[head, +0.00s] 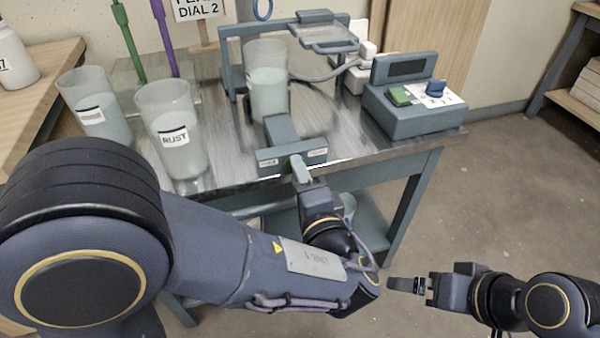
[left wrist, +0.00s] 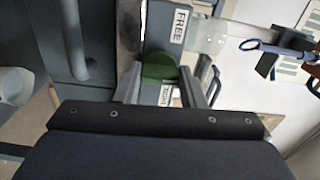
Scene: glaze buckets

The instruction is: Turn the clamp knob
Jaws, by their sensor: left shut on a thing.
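The clamp knob (left wrist: 158,64) is green in the left wrist view, between a label reading FREE (left wrist: 181,24) and a partly hidden one that seems to read TIGHT. My left gripper (head: 299,167) is shut on the knob, with one finger on each side of it; it also shows in the left wrist view (left wrist: 160,82). In the head view the fingers cover most of the knob at the front of the grey clamp block (head: 282,132). A clear bucket (head: 268,90) stands behind the block. My right gripper (head: 407,285) hangs apart over the floor at lower right; its finger gap is unclear.
The steel-topped table (head: 230,180) also holds a RUST bucket (head: 172,125), another bucket (head: 93,105) and a grey control box (head: 405,115) with a green button and blue knob. Green (head: 130,42) and purple (head: 164,38) rods stand behind. The floor at right is clear.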

